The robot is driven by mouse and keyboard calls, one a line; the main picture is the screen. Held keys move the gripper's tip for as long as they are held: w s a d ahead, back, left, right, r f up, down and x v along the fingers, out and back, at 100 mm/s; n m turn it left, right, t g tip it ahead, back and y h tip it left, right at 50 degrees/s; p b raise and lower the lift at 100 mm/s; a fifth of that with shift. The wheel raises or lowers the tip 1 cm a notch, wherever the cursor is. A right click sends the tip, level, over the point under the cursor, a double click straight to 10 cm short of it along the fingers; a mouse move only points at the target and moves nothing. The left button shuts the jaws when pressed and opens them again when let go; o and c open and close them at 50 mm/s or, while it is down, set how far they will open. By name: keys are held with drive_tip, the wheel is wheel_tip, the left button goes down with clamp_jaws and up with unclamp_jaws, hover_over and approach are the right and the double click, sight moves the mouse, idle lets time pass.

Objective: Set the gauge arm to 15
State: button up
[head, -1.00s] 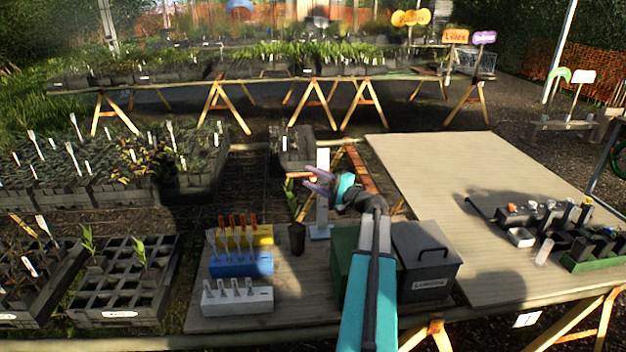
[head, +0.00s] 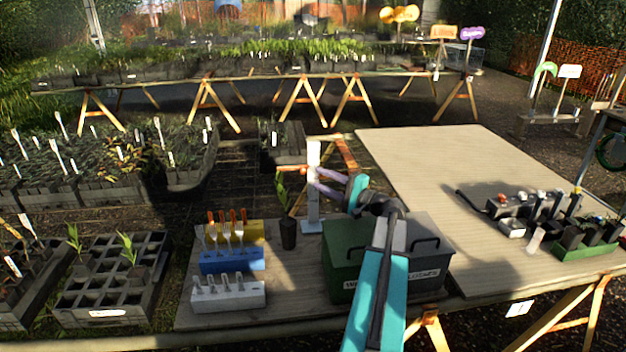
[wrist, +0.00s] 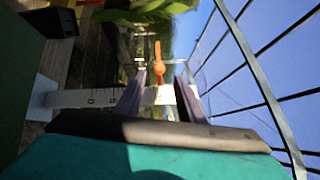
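The gauge is a white upright post (head: 313,205) on a pale base, at the table's far edge in the head view. In the wrist view its scale (wrist: 85,98) lies sideways, with a 0 and a 5 partly readable. The orange gauge arm (wrist: 158,68) has a round knob and shows between my fingertips in the wrist view. My gripper (head: 322,180) has purple fingers, beside the upper post. In the wrist view my gripper (wrist: 160,88) is open, with gaps between fingers and arm. The exact reading is too small to tell.
A potted seedling (head: 288,232) stands just left of the gauge. A green bin (head: 345,262) and a grey bin (head: 428,262) are in front. Yellow, blue (head: 232,262) and white tool blocks stand left. The board at right (head: 440,180) has a clear middle.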

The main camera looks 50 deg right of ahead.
drive_tip(key=s, duration=0.3)
drive_tip(key=s+b, duration=0.1)
drive_tip(key=s, duration=0.1)
drive_tip(key=shift+s+d+f, duration=0.15)
drive_tip(key=shift+s+d, duration=0.05)
drive_tip(key=shift+d, duration=0.05)
idle(0.3)
